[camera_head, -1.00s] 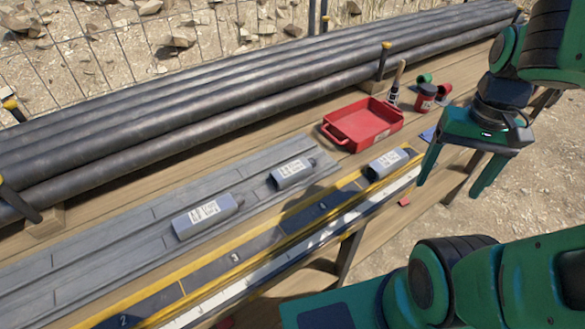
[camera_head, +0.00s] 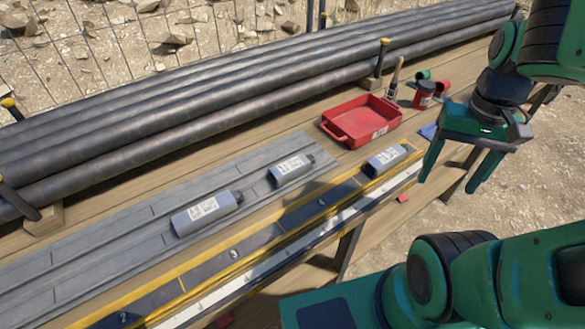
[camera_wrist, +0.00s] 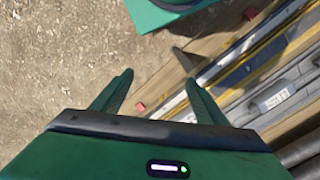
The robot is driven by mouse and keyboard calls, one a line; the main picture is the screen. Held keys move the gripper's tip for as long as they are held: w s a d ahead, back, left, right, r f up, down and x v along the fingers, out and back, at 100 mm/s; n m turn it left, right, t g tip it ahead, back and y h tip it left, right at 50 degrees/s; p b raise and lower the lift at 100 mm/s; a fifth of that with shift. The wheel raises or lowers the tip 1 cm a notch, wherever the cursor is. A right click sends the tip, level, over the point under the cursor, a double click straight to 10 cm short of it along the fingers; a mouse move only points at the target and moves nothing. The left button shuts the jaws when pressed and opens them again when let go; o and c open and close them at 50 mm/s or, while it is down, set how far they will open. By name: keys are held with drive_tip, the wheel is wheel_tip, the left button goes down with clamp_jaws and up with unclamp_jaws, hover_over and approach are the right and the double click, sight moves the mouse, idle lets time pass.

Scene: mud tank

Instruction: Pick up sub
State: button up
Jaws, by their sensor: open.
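Three grey, bottle-shaped pieces with white labels, which I take to be the subs, lie on the bench. The largest sub (camera_head: 207,212) and the middle sub (camera_head: 291,170) rest on the grey grooved rack. The third sub (camera_head: 388,160) lies at the right, on the dark yellow-edged numbered strip. One labelled grey sub (camera_wrist: 275,98) shows at the right of the wrist view; I cannot tell which. My gripper (camera_head: 449,184) is open and empty, with its fingers pointing down, to the right of the third sub and apart from it. Its fingers also show in the wrist view (camera_wrist: 158,80).
A red tray (camera_head: 343,137) stands behind the third sub, with a brush (camera_head: 394,82) and red can (camera_head: 424,95) beside it. Long dark pipes (camera_head: 200,110) lie along the back between yellow-topped posts. Open dirt ground lies beyond the bench's front edge.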

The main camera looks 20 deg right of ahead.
drive_tip(key=r, duration=0.1)
drive_tip(key=m, duration=0.8)
hover_over(291, 164)
drive_tip(key=f, duration=0.5)
drive_tip(key=s+f, duration=0.1)
drive_tip(key=f, duration=0.1)
drive_tip(key=shift+f, duration=0.15)
drive_tip(key=shift+w+f, duration=0.25)
drive_tip(key=shift+f, duration=1.05)
drive_tip(key=shift+w+f, duration=0.2)
drive_tip(key=shift+f, duration=1.05)
drive_tip(key=shift+c, duration=0.6)
clamp_jaws()
